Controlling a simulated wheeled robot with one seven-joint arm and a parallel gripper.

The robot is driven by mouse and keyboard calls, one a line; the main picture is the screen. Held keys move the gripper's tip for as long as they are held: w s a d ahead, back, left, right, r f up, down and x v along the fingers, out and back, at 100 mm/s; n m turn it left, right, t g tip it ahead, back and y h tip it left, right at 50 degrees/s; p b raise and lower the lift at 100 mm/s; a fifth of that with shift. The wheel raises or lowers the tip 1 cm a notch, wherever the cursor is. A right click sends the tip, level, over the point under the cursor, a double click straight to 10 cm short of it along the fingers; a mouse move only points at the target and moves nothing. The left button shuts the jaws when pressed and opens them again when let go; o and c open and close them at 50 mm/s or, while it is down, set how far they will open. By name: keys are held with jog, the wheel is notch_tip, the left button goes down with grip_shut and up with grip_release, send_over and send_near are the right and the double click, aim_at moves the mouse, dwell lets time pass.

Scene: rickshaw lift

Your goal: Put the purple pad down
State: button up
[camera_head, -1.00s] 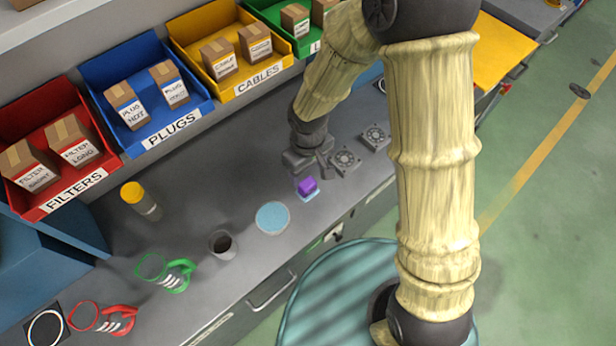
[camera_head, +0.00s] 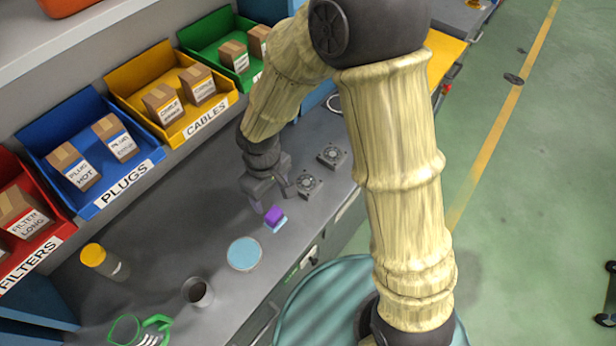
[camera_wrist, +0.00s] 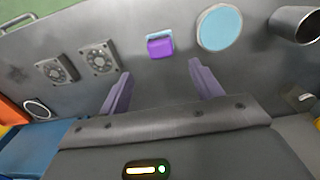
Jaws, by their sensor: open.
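The purple pad (camera_head: 273,215) rests on a small light-blue square (camera_head: 280,226) near the front of the grey worktop. In the wrist view the purple pad (camera_wrist: 160,47) lies beyond my fingertips, between their lines, with the light-blue square (camera_wrist: 158,34) showing along its far edge. My gripper (camera_head: 270,196) is open and empty, just behind the pad in the head view. Its two fingers (camera_wrist: 160,72) stand wide apart in the wrist view, with a gap to the pad. Whether the pad sits fully flat is too small to tell.
A round light-blue disc (camera_head: 243,254) and a dark cup (camera_head: 198,292) lie left of the pad. Two fans (camera_head: 308,185) (camera_head: 331,156) lie to its right. Labelled bins (camera_head: 110,198) line the back. Bare worktop lies behind the disc.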

jog(key=shift+d, duration=0.1)
jog(key=d+r+m+t, duration=0.1)
jog(key=d+r+m, duration=0.2)
jog(key=d, duration=0.4)
jog(key=s+d+r+m, duration=0.1)
jog(key=d+r+m, duration=0.1)
jog(key=d, duration=0.5)
jog(key=d+r+m+t, duration=0.1)
jog(key=d+r+m, duration=0.2)
jog(key=d+m, duration=0.2)
jog(key=d, duration=0.3)
jog(key=shift+s+r+t, duration=0.15)
jog(key=shift+r+t, duration=0.15)
jog(key=shift+r, duration=0.05)
